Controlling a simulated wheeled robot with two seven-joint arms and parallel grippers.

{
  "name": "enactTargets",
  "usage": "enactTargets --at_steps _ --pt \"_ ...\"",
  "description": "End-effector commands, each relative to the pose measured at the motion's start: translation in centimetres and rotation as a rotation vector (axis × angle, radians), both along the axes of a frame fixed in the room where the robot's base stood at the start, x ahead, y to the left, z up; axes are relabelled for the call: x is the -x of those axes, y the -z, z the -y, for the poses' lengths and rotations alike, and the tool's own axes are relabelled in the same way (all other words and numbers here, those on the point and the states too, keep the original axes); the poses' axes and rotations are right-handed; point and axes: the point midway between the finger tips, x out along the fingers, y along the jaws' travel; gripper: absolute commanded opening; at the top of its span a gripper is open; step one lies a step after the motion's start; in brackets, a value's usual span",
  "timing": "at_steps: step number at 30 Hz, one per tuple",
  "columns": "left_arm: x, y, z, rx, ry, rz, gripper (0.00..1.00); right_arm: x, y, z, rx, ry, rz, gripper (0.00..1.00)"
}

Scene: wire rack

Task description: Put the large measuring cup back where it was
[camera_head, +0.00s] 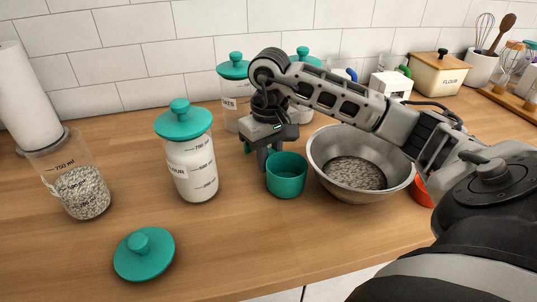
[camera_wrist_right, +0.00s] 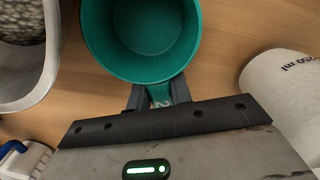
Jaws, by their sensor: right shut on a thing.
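The large measuring cup (camera_head: 287,178) is teal, round and empty, and sits upright on or just above the wooden counter, left of the steel bowl. My right gripper (camera_head: 265,150) points down behind the cup and is shut on its handle. In the right wrist view, the cup (camera_wrist_right: 140,35) fills the top middle, and the gripper's fingers (camera_wrist_right: 159,95) close on the short teal handle from both sides. Whether the cup's base touches the counter is hard to tell. My left gripper is not in view.
A steel bowl (camera_head: 325,155) holding oats stands close right of the cup. A flour jar (camera_head: 192,165) with a teal lid stands left. An open jar of oats (camera_head: 80,185) and a loose teal lid (camera_head: 143,254) are farther left. The counter in front of the cup is clear.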

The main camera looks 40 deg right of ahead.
Motion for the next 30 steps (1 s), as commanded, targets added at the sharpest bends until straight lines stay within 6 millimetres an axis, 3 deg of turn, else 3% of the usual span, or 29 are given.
enactTargets --at_steps 6,7,9,21,26,30 --pt "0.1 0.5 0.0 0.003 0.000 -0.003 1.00 0.0 0.4 0.0 0.000 0.000 0.001 0.00" --pt "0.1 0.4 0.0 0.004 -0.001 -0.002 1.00 0.0 0.4 0.0 0.000 0.001 0.001 0.24" --pt "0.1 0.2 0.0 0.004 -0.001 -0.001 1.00 0.0 0.2 0.0 0.000 0.001 0.001 0.43" --pt "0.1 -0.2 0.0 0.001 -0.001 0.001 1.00 0.0 -0.5 0.0 0.000 0.001 0.003 0.43" --pt "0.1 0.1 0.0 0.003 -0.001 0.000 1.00 -0.1 -3.2 0.0 0.001 0.002 0.008 0.43" --pt "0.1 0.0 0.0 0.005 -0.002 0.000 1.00 -0.1 -6.6 0.0 0.001 0.001 0.008 0.43"
